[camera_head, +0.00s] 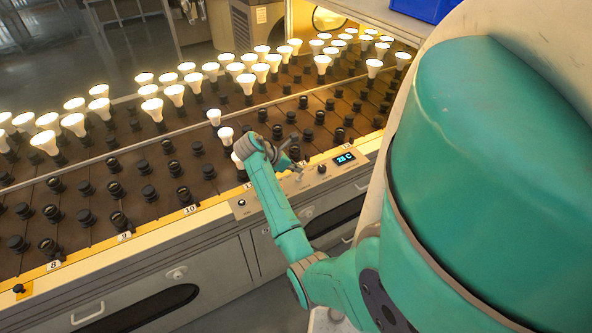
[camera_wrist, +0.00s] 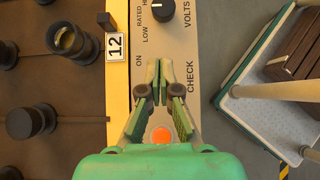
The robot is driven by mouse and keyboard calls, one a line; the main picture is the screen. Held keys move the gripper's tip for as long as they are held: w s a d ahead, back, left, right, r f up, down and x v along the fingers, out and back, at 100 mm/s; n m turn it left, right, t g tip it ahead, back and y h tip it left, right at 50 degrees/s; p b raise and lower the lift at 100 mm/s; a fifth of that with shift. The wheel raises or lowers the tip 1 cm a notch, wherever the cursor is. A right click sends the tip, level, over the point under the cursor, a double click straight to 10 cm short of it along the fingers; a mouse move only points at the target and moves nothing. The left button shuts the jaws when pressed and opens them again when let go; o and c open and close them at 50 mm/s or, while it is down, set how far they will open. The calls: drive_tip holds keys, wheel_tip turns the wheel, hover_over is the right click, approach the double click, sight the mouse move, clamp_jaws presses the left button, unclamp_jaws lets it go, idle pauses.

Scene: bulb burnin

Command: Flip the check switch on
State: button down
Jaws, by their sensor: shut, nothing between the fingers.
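The check switch's panel (camera_wrist: 188,45) shows in the wrist view, with the printed words ON and CHECK on either side of my gripper (camera_wrist: 160,78). My gripper's fingers are shut, with their tips over the panel between the two words. The switch lever itself is not clearly visible; the fingers seem to cover its place, so I cannot tell its position or whether they touch it. A round orange-red light (camera_wrist: 161,135) shows between the finger bases. In the head view my gripper (camera_head: 291,164) is at the front panel of the bulb rack.
A black knob (camera_wrist: 162,10) marked LOW, RATED and VOLTS sits beyond the fingertips. A lit display (camera_head: 344,158) reads about 25 C. Rows of sockets (camera_head: 86,217) and glowing bulbs (camera_head: 247,83) fill the rack behind. A cart (camera_wrist: 252,112) stands right of the panel.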

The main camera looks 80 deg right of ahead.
drive_tip(key=shift+w+r, duration=0.1)
drive_tip(key=shift+r, duration=0.1)
drive_tip(key=v, duration=0.7)
drive_tip(key=shift+a, duration=0.15)
drive_tip(key=shift+r, duration=0.1)
idle(0.5)
